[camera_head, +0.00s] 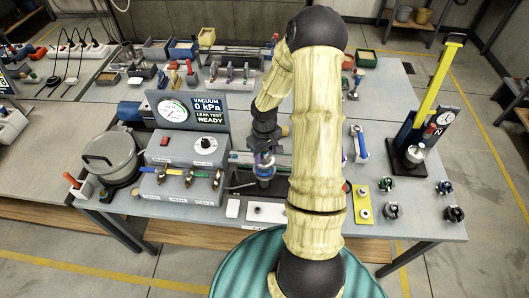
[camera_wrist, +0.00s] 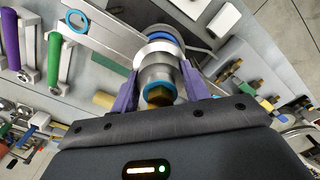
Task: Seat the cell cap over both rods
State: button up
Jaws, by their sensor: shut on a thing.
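In the wrist view, the two purple fingers of my gripper (camera_wrist: 158,88) are closed on the sides of a grey metal cylindrical piece, which I take to be the cell cap (camera_wrist: 153,72). It has a brass hex fitting and a blue ring on the near side. A white band and a larger grey body with a blue ring (camera_wrist: 166,34) show just beyond it; I cannot tell whether they touch. In the head view, my gripper (camera_head: 262,158) is low over a black tray (camera_head: 238,181), partly hidden by my arm. I cannot make out the two rods.
A grey valve panel (camera_head: 160,186) with a vacuum display (camera_head: 209,108) stands left of my gripper, beside a grey lidded pot (camera_head: 110,152). A yellow plate (camera_head: 362,205) and several small fittings lie to the right. A tall yellow-handled stand (camera_head: 437,85) is at the far right.

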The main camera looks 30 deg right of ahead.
aim_at(265, 159)
jog(key=shift+f+b, duration=1.4)
jog(key=shift+f, duration=0.45)
jog(key=o, duration=1.3)
jog(key=shift+c, duration=0.2)
notch_tip(265, 159, up, 18)
jog(key=b, duration=0.2)
jog(key=shift+f, duration=0.25)
